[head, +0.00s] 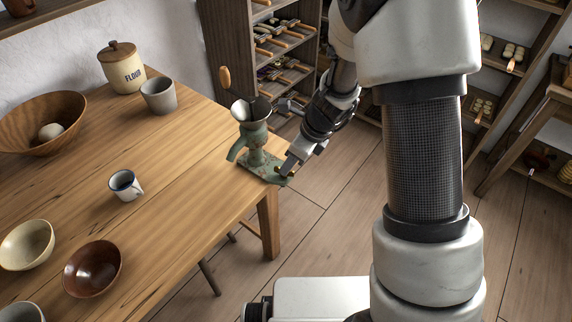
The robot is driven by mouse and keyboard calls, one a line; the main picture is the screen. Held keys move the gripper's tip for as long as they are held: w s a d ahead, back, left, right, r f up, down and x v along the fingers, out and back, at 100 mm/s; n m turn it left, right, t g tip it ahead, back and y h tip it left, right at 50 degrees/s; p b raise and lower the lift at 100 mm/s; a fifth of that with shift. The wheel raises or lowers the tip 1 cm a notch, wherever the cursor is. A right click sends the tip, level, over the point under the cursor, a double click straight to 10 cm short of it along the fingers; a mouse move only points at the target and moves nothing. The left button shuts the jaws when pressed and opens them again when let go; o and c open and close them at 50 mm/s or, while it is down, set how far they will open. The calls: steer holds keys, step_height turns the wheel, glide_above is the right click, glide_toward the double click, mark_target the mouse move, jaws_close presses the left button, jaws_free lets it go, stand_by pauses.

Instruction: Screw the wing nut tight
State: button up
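A worn green hand mill (255,145) with a metal hopper stands at the right corner of the wooden table (190,190). Its crank has an upright wooden knob (224,77). My gripper (284,170) reaches down from the upper right to the right end of the mill's flat green base. A small brownish piece shows at the fingertips; it is too small to tell whether it is the wing nut. The wing nut is not clearly visible elsewhere. I cannot tell whether the fingers are open or shut, or whether they touch the mill.
On the table are a flour jar (122,68), a grey cup (158,96), a white mug (126,185), a large wooden bowl (42,118) and smaller bowls. Shelves (250,50) stand behind. The floor (335,215) right of the table is clear around my base.

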steer(key=p+v, duration=0.3)
steer(key=v, duration=1.1)
steer(key=shift+p, duration=0.35)
